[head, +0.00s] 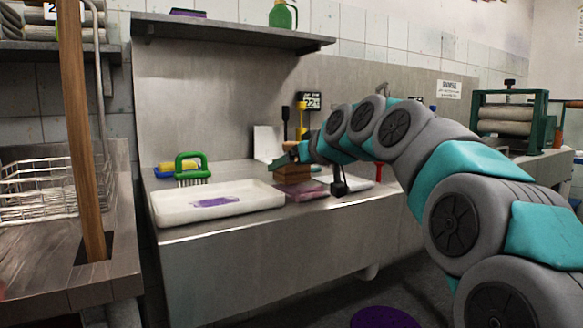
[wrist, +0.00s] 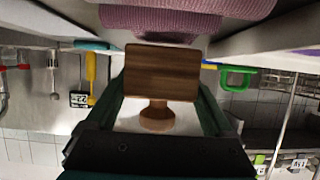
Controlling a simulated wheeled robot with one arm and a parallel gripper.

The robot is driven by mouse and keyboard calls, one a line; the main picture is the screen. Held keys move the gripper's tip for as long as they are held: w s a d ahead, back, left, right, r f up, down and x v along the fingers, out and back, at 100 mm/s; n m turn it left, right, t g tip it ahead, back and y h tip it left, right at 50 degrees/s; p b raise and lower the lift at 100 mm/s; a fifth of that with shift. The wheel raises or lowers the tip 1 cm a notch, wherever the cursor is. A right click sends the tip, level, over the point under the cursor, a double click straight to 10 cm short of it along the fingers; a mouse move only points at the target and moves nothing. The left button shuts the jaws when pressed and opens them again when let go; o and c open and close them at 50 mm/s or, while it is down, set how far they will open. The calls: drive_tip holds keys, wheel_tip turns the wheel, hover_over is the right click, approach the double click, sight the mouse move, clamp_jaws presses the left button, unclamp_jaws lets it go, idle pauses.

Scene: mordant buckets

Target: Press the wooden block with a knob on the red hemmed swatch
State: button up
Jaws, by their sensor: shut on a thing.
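The wooden block (wrist: 162,72) is brown, with a turned knob (wrist: 157,112) on one side. My gripper (wrist: 160,95) is shut on it, its dark green fingers on either side. In the head view the block (head: 293,173) hangs under my gripper (head: 291,155), low over the steel counter. A pinkish-red cloth (head: 303,191), probably the red hemmed swatch, lies flat below it. The cloth also shows in the wrist view (wrist: 160,21), just beyond the block's face. I cannot tell whether block and cloth touch. My gripper partly hides the block from the head view.
A white tray (head: 248,204) with a purple patch (head: 216,201) stands left of the cloth. A green-handled brush (head: 191,170) and a yellow roll (head: 178,166) are behind it. Upright tools (head: 301,117) stand behind my gripper. A shelf (head: 235,37) hangs above.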

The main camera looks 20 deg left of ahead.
drive_tip(key=shift+r+p, duration=1.75)
drive_tip(key=shift+r, duration=1.65)
drive_tip(key=shift+d+f, duration=0.1)
